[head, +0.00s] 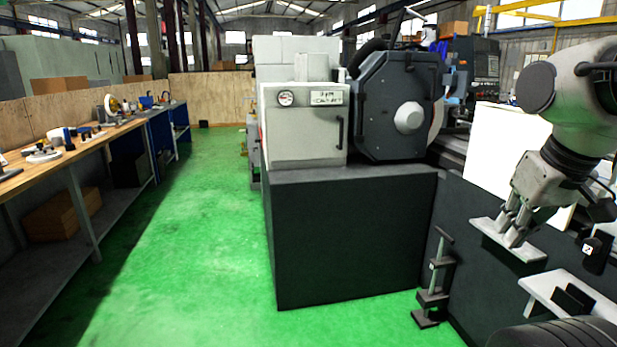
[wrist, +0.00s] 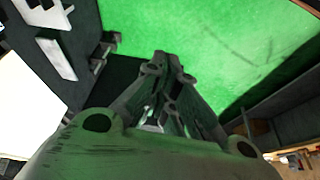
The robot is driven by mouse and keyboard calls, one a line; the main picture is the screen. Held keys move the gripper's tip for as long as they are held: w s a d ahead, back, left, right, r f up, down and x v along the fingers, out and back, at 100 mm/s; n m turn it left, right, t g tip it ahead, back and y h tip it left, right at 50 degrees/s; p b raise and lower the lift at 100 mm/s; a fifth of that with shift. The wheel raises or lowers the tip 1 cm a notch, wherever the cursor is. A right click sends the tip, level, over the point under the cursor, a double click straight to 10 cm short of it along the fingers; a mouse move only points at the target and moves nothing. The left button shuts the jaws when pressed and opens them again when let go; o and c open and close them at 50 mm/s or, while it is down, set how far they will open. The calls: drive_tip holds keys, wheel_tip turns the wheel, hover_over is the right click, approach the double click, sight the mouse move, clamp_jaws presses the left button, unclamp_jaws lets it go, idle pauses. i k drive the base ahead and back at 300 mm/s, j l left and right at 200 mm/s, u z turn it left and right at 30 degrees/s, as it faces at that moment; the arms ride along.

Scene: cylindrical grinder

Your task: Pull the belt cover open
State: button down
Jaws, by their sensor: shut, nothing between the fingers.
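A light grey box cover with a round gauge, a label plate and a black vertical handle (head: 340,133) sits on the dark machine base; it looks like the belt cover (head: 300,140). Its front face appears closed. My gripper (head: 513,242) hangs at the right, pointing down, well apart from the cover and its handle. It is shut and empty; its fingers also show in the wrist view (wrist: 172,62), over the green floor. The cover cannot be made out in the wrist view.
The dark base (head: 350,240) stands below the cover. A black wheel guard (head: 395,105) is right of it. A clamp-like stand (head: 433,280) and pale shelves (head: 565,300) are near my gripper. A workbench (head: 90,145) runs along the left. Green floor (head: 210,220) is clear between.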

sight(294, 134)
drive_tip(key=i+l+u, duration=0.1)
drive_tip(key=i, duration=0.35)
drive_tip(key=i+l+u, duration=0.15)
drive_tip(key=i+l, duration=0.2)
drive_tip(key=i, duration=0.15)
drive_tip(key=i+j, duration=0.8)
drive_tip(key=i+l+z, duration=0.05)
drive_tip(key=i, duration=0.05)
